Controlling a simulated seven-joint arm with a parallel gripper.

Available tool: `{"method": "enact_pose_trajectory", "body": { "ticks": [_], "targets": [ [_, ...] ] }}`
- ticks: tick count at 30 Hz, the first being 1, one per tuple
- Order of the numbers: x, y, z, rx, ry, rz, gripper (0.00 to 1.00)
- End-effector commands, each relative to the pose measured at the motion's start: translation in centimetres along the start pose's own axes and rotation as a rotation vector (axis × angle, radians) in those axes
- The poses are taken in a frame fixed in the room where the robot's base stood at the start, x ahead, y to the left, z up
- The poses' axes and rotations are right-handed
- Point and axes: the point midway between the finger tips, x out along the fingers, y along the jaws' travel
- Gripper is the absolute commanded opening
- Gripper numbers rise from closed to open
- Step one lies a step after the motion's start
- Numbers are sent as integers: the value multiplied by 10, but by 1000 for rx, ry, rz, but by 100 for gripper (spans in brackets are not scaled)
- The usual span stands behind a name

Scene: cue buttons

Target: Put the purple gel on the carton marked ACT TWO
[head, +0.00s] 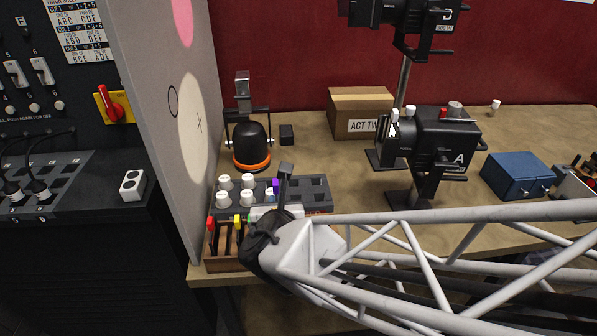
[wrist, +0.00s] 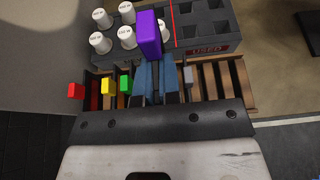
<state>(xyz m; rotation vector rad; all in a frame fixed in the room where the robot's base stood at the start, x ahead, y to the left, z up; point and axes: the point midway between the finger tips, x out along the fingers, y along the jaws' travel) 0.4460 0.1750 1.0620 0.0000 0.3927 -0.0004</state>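The purple gel (wrist: 148,33) shows as a purple tab that looks much larger than the other gel tabs in the wrist view. In the head view the purple tab (head: 275,186) sits higher than the other tabs, in front of the cup-like white pieces. My gripper (wrist: 155,80) has its two blue-grey fingers close together just below the tab and looks shut on the gel. The gel's lower part is hidden. In the head view my arm hides the fingers. The carton marked ACT TWO (head: 360,112) stands closed at the back of the table, its label partly covered by a lamp.
The slotted wooden rack (wrist: 238,90) holds red, yellow (wrist: 107,86) and green gels below my gripper. Behind it is a dark tray (head: 318,190) with several white pieces. An orange-rimmed black lamp (head: 251,145) and the lamp marked A (head: 440,140) flank the way to the carton.

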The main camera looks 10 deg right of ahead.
Motion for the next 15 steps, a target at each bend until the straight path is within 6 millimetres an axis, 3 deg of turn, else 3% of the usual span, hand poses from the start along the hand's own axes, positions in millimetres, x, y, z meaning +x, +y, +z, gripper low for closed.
{"method": "enact_pose_trajectory", "body": {
  "ticks": [8,15],
  "targets": [
    [6,1,6,2,0,-5,0],
    [29,1,28,12,-1,-24,0]
  ]
}}
